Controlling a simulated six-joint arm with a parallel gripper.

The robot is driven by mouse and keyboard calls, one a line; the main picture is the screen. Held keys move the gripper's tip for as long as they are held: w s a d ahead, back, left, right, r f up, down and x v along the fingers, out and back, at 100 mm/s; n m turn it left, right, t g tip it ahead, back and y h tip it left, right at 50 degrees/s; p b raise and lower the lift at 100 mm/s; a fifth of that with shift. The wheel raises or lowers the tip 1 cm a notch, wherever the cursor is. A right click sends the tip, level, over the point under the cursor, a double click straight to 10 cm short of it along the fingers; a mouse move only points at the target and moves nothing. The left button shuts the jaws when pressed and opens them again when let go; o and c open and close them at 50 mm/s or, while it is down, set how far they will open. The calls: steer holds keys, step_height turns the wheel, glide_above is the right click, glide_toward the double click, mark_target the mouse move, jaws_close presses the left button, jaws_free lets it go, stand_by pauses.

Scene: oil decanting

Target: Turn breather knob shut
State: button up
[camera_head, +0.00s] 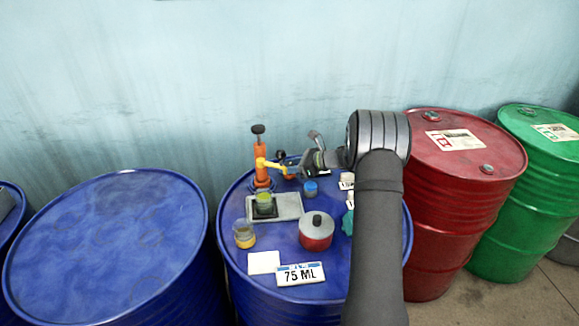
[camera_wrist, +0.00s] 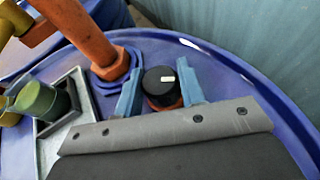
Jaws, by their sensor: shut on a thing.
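The breather knob (camera_wrist: 159,80) is a black round cap with a white mark on its top, seen in the wrist view. It sits on an orange-red base just above the blue drum top. My gripper (camera_wrist: 161,86) has its two blue fingers on either side of the knob, shut on it. The white mark lies right of the cap's middle. In the head view my gripper (camera_head: 287,168) reaches in low beside the orange pump, and the knob is mostly hidden there.
The orange pump (camera_head: 262,158) with a yellow spout stands close left of my gripper. A green-filled cup (camera_head: 264,202) sits on a grey tray (camera_head: 289,207). A red lidded pot (camera_head: 316,233), a yellow-filled beaker (camera_head: 244,236) and a "75 ML" card (camera_head: 300,274) stand nearer the front.

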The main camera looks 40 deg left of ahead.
steer(key=n+g+h, duration=0.2)
steer(key=n+g, duration=0.1)
steer(key=shift+n+g, duration=0.3)
steer(key=shift+g, duration=0.1)
steer(key=shift+n+g+h, duration=1.4)
steer(key=shift+n+h, duration=0.2)
steer(key=shift+n, duration=0.2)
steer(key=o, duration=1)
steer(key=shift+v, duration=3.8)
steer(key=shift+w+a, duration=0.1)
steer(key=shift+a, duration=0.1)
